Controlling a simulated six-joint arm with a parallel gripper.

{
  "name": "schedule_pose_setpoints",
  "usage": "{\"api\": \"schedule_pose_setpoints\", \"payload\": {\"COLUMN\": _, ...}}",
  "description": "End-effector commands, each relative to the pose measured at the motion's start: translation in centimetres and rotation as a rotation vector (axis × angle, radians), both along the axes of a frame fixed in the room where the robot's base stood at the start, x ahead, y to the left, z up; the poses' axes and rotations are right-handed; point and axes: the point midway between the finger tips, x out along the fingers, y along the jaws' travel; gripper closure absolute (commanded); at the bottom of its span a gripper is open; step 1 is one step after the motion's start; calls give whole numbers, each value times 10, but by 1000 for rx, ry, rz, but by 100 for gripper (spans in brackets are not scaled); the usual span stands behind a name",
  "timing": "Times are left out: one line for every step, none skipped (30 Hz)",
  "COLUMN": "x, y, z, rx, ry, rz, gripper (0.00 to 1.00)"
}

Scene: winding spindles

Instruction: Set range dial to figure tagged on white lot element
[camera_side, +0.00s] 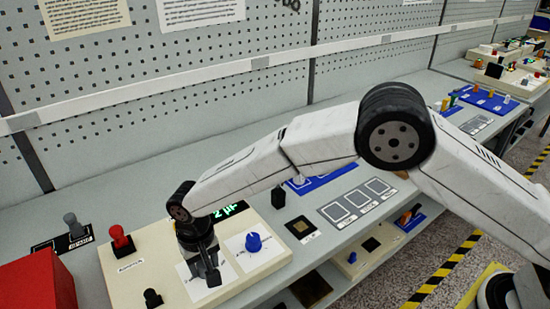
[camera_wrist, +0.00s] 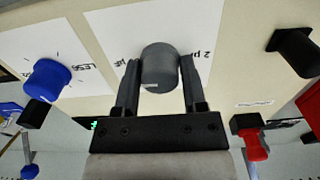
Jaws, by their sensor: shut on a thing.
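My gripper (camera_wrist: 160,64) is shut on a grey round dial knob (camera_wrist: 160,75), with one finger on each side of it. The knob stands on a white card with printed marks, including "2 µF" and another "µF" mark. In the side view my gripper (camera_side: 207,277) is down at the cream panel (camera_side: 135,283) and hides the knob. A display (camera_side: 230,209) behind it shows green characters starting "2 µ", partly covered. I cannot make out a white lot element or its tag.
A blue knob (camera_side: 253,242) on its own white card stands right of my gripper. A red lever (camera_side: 121,240) and a black knob (camera_side: 152,298) stand left. A red box (camera_side: 40,284) is at the far left. Blue trays and outlined pads (camera_side: 355,200) lie further right.

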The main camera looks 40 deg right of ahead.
Motion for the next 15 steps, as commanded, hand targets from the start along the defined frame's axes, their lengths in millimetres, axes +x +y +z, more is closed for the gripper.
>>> {"api": "schedule_pose_setpoints", "payload": {"x": 1, "y": 0, "z": 1, "rx": 2, "ry": -3, "rz": 0, "gripper": 100}}
{"api": "schedule_pose_setpoints", "payload": {"x": 1, "y": 0, "z": 1, "rx": 2, "ry": -3, "rz": 1, "gripper": 40}}
{"api": "schedule_pose_setpoints", "payload": {"x": 1, "y": 0, "z": 1, "rx": 2, "ry": -3, "rz": 1, "gripper": 27}}
{"api": "schedule_pose_setpoints", "payload": {"x": 1, "y": 0, "z": 1, "rx": 2, "ry": -3, "rz": 1, "gripper": 18}}
{"api": "schedule_pose_setpoints", "payload": {"x": 1, "y": 0, "z": 1, "rx": 2, "ry": -2, "rz": 1, "gripper": 11}}
{"api": "schedule_pose_setpoints", "payload": {"x": 1, "y": 0, "z": 1, "rx": 1, "ry": -2, "rz": 1, "gripper": 11}}
{"api": "schedule_pose_setpoints", "payload": {"x": 1, "y": 0, "z": 1, "rx": 1, "ry": -2, "rz": 1, "gripper": 11}}
{"api": "schedule_pose_setpoints", "payload": {"x": 1, "y": 0, "z": 1, "rx": 1, "ry": -2, "rz": 1, "gripper": 11}}
{"api": "schedule_pose_setpoints", "payload": {"x": 1, "y": 0, "z": 1, "rx": 1, "ry": -1, "rz": 1, "gripper": 11}}
{"api": "schedule_pose_setpoints", "payload": {"x": 0, "y": 0, "z": 1, "rx": 1, "ry": -1, "rz": 1, "gripper": 11}}
{"api": "schedule_pose_setpoints", "payload": {"x": 0, "y": 0, "z": 1, "rx": 1, "ry": -1, "rz": 1, "gripper": 11}}
{"api": "schedule_pose_setpoints", "payload": {"x": 0, "y": 0, "z": 0, "rx": 1, "ry": -1, "rz": 1, "gripper": 11}}
{"api": "schedule_pose_setpoints", "payload": {"x": 0, "y": 0, "z": 0, "rx": 1, "ry": -1, "rz": 1, "gripper": 11}}
{"api": "schedule_pose_setpoints", "payload": {"x": 0, "y": 0, "z": 1, "rx": 1, "ry": -1, "rz": 1, "gripper": 11}}
{"api": "schedule_pose_setpoints", "payload": {"x": 0, "y": 0, "z": 1, "rx": 1, "ry": -1, "rz": 1, "gripper": 11}}
